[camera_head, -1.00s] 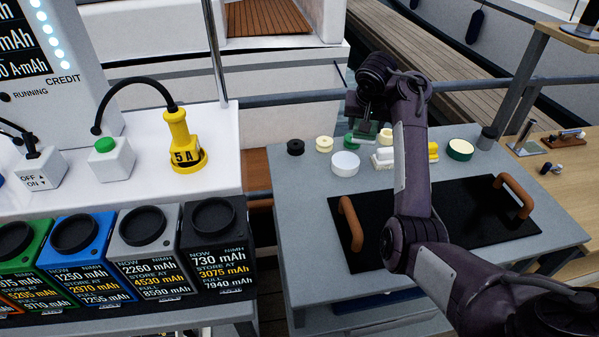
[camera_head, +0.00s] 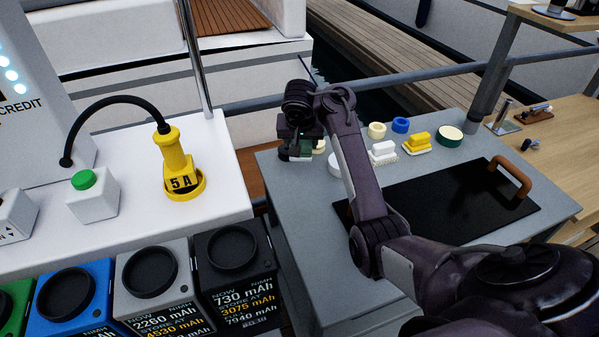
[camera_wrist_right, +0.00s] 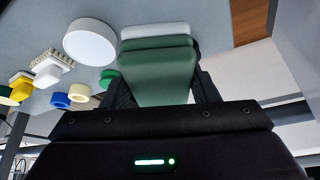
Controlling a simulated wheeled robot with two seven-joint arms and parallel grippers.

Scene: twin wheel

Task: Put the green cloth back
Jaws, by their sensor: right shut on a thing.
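My right gripper (camera_head: 300,150) is over the far left part of the grey table (camera_head: 284,190). It is shut on the green cloth (camera_wrist_right: 160,75), a folded dark green pad held between the fingers in the wrist view. Only a small dark green part of the cloth shows in the head view, against the dark gripper. A white folded-looking edge (camera_wrist_right: 155,31) lies just beyond the cloth in the wrist view; I cannot tell whether they touch. My left gripper is not in view.
A white round tin (camera_wrist_right: 90,42) lies near the gripper. A white brush (camera_head: 382,152), yellow brush (camera_head: 417,141), blue roll (camera_head: 400,125), cream roll (camera_head: 377,130) and green-sided tin (camera_head: 449,137) stand along the back. A railing runs behind.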

